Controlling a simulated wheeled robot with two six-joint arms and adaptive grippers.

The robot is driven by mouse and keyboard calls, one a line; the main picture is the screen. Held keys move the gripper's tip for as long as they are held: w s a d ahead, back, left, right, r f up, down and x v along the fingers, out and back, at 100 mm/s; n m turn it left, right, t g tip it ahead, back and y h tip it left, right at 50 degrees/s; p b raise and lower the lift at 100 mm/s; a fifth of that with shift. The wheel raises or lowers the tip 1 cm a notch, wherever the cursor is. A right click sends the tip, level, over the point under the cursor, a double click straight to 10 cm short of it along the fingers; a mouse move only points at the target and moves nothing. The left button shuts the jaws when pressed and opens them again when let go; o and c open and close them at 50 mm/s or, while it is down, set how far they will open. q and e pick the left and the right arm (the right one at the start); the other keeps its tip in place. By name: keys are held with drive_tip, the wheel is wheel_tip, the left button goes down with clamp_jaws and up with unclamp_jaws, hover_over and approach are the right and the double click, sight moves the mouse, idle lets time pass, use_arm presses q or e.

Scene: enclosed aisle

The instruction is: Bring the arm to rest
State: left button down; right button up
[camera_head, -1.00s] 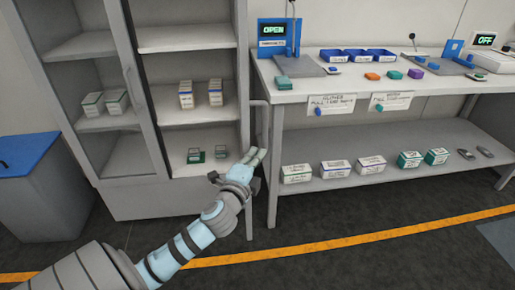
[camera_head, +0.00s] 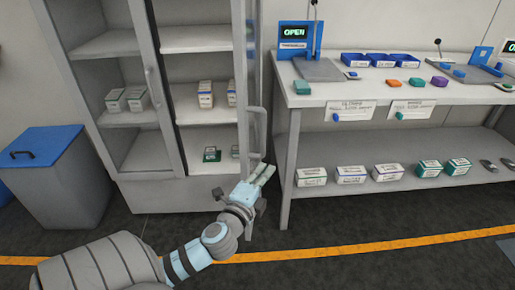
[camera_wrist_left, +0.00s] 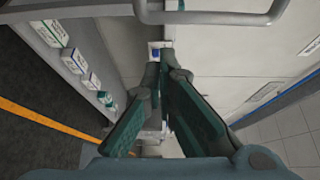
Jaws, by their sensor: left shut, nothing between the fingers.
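My left gripper (camera_head: 264,172) is in front of the lower right side of the grey cabinet (camera_head: 160,195), beside its grey bar handle (camera_head: 264,135). Its fingers are closed together and hold nothing. In the left wrist view the dark green fingers (camera_wrist_left: 160,72) meet near the middle, and a grey bar (camera_wrist_left: 210,17) crosses the top. My left arm reaches in from the lower left of the head view. My right gripper does not show.
A workbench (camera_head: 430,97) stands to the right, with blue trays (camera_head: 380,60) on top and several boxes (camera_head: 350,174) on its lower shelf. A blue-lidded bin (camera_head: 45,148) stands left. An orange line (camera_head: 370,245) crosses the open dark floor.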

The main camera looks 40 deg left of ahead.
use_arm(q)
drive_tip(key=s, duration=0.4)
drive_tip(key=shift+s, duration=0.25)
